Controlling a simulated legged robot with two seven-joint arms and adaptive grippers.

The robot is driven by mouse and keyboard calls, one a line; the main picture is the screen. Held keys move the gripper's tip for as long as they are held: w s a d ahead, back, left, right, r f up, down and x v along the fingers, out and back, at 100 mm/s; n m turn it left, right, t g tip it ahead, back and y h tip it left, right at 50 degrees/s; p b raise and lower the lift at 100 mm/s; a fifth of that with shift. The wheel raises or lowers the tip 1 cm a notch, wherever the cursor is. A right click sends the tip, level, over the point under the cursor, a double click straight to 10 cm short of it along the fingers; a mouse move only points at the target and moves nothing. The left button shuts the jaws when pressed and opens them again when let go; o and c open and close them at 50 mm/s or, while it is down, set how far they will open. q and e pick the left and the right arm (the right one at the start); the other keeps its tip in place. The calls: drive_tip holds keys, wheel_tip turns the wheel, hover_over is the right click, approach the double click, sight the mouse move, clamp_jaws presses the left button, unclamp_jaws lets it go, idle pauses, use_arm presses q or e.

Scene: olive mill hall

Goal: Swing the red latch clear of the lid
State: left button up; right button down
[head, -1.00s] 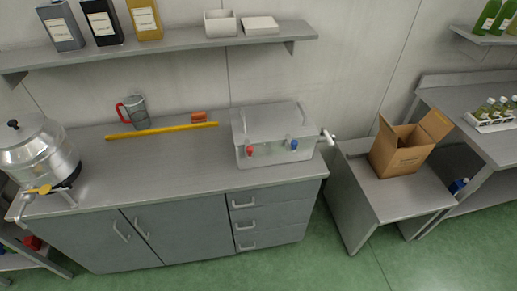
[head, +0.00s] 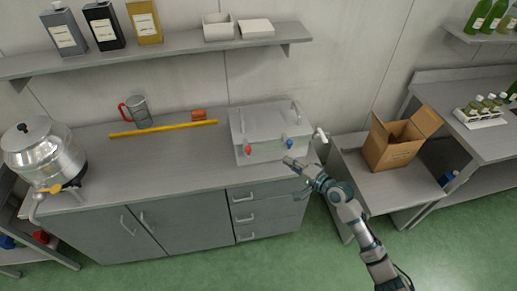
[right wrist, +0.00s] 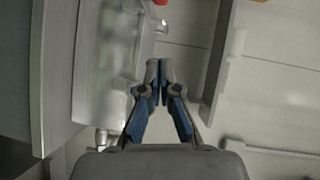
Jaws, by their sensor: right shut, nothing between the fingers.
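The steel box (head: 262,121) with its closed lid stands at the right end of the worktop. The red latch (head: 247,150) is on the left part of its front, near the lid's edge. A blue latch (head: 290,143) is on the right part of the front. My right gripper (head: 288,161) is in front of the box, just below the blue latch and to the right of the red one. In the right wrist view its fingertips (right wrist: 160,70) are together and empty. My left gripper is not in view.
A white-ended lever (head: 321,134) sticks out at the box's right side. The worktop (head: 165,165) left of the box is clear in front of the yellow bar (head: 165,129). A cardboard box (head: 392,152) stands on a lower table at the right.

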drive_tip(key=shift+r, duration=0.1)
drive_tip(key=s+a+p+x, duration=0.1)
drive_tip(key=s+a+x, duration=0.1)
drive_tip(key=x, duration=1.1)
drive_tip(key=shift+p, duration=0.4)
drive_tip(key=shift+f, duration=0.2)
